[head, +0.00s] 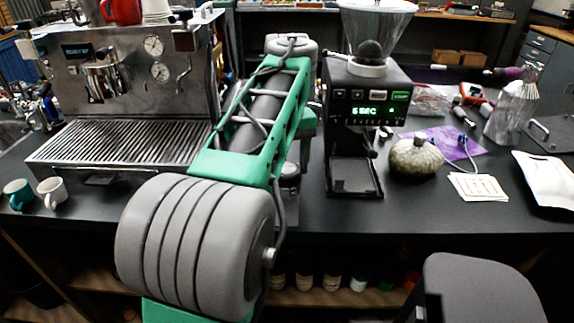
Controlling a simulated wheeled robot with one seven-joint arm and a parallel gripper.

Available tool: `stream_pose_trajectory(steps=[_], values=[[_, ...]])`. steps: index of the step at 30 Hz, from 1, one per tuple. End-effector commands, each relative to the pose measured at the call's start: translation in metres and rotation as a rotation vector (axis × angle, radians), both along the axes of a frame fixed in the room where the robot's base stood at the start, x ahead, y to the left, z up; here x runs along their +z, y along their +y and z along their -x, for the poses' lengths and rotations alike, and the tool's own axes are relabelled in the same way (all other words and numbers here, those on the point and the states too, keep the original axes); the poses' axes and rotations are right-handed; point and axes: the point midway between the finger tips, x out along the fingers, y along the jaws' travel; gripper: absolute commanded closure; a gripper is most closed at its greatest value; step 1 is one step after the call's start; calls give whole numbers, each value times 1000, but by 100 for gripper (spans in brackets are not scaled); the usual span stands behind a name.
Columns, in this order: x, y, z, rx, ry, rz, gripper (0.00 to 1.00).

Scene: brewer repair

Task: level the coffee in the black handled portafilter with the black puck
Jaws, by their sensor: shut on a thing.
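In the head view my green and grey arm reaches over the counter between the espresso machine and the grinder. It hides most of the space behind it, and I cannot make out my gripper's fingers. A small grey and dark shape (289,182) shows just right of the arm, low at the counter. I cannot tell whether it is part of my wrist, the puck or the portafilter. I cannot clearly identify the black handled portafilter, its coffee or the black puck.
The espresso machine (140,65) with its drip tray (125,145) stands left, two cups (18,193) (52,191) before it. The grinder (367,98) stands right of my arm. A round patterned pot (416,158), cards (478,187) and a white tray (545,178) lie further right.

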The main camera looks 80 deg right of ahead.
Motion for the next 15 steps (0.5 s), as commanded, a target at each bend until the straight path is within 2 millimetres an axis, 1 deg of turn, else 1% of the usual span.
stream_pose_trajectory(steps=[10,12,15], values=[[1,1,-1,-392,0,-1,100],[1,1,-1,-443,1,-2,100],[1,1,-1,-472,1,-4,100]])
